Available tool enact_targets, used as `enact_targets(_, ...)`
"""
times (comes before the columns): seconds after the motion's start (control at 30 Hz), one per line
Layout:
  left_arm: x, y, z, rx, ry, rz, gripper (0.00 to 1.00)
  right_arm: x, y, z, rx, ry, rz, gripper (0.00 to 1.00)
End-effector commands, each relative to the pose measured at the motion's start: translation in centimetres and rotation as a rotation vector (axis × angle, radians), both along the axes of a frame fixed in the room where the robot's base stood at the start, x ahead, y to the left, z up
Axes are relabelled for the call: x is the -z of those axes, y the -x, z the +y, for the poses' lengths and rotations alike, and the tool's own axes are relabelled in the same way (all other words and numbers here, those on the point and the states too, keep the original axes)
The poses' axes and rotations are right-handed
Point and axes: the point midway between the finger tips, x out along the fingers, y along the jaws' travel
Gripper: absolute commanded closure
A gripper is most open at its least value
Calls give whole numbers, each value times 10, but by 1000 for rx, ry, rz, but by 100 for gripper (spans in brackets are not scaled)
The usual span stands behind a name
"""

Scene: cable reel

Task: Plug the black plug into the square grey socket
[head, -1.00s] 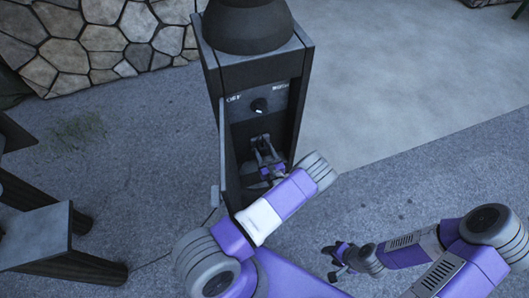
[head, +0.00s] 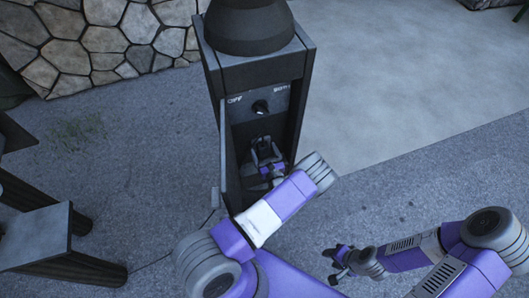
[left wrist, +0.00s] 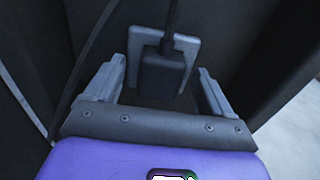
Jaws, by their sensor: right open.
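The black plug (left wrist: 163,76) sits upright against the square grey socket (left wrist: 187,50) in the left wrist view, covering the socket's middle. Its cable runs up from its top. Whether it is fully seated I cannot tell. My left gripper (left wrist: 162,70) is open, with one finger on each side of the plug and a visible gap to both. In the head view my left gripper (head: 265,155) is inside the dark post's recess, where plug and socket are hard to make out. My right gripper (head: 336,262) is open and empty, low over the ground, away from the post.
The dark post (head: 252,72) has side walls close around my left gripper and a knob (head: 261,107) with lettering above it. A thin panel (head: 229,155) stands open at its left edge. A bench (head: 42,235) is at left. Paving at right is clear.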

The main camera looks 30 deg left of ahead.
Motion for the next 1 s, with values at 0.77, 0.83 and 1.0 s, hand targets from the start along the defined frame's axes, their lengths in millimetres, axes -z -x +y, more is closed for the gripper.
enact_targets(0.77, -1, 45, -54, 3, 0, 1, 17, -15, 0, 0, 0, 0, 0, 55)
enact_targets(0.83, -1, 47, -56, 2, -1, 1, 17, -16, 0, 0, 0, 0, 0, 55)
enact_targets(1.0, 0, 49, -58, 0, 0, 0, 17, -15, 0, 0, 0, 0, 0, 55)
